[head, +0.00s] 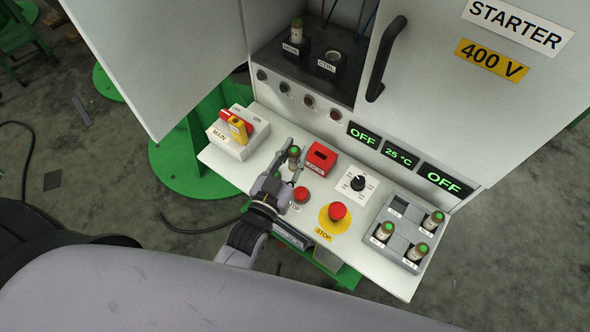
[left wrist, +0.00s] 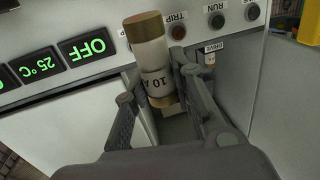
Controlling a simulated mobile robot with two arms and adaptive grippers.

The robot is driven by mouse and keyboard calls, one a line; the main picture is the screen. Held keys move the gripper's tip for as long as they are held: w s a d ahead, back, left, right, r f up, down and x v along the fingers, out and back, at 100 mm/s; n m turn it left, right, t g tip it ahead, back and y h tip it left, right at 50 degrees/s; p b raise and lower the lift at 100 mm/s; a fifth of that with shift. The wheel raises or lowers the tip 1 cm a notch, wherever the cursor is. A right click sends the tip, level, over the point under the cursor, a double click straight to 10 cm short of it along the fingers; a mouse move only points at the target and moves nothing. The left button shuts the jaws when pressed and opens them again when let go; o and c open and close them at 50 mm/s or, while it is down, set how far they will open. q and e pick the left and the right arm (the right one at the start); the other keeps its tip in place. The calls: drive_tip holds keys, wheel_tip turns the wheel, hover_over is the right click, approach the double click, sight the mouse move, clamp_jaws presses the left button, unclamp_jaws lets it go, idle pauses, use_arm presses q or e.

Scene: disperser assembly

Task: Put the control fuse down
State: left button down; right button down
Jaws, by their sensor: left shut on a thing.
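My left gripper (head: 289,163) is shut on a fuse (head: 294,153) above the white control shelf, between the MAIN switch and the red box. In the left wrist view this fuse (left wrist: 152,62) is a pale cylinder with brass-coloured end caps and a "10 A" marking. It sits between the two fingers of the gripper (left wrist: 160,95). The CTRL holder (head: 329,63) in the cabinet looks empty. A grey fuse tray (head: 405,225) stands at the right end of the shelf with several compartments. Its back left compartment (head: 398,206) looks empty. My right gripper is not in view.
Three fuses stand in the tray, one of them at the front left (head: 384,231). Another fuse (head: 297,32) stands in the DRIVE holder. A red stop button (head: 337,212), a black dial (head: 358,183) and a red box (head: 321,158) stand up from the shelf.

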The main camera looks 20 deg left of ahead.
sight(294, 170)
use_arm(q)
drive_tip(key=shift+f+b, duration=0.4)
drive_tip(key=shift+f, duration=3.15)
drive_tip(key=shift+f, duration=0.15)
drive_tip(key=c, duration=1.4)
unclamp_jaws()
drive_tip(key=shift+o, duration=0.2)
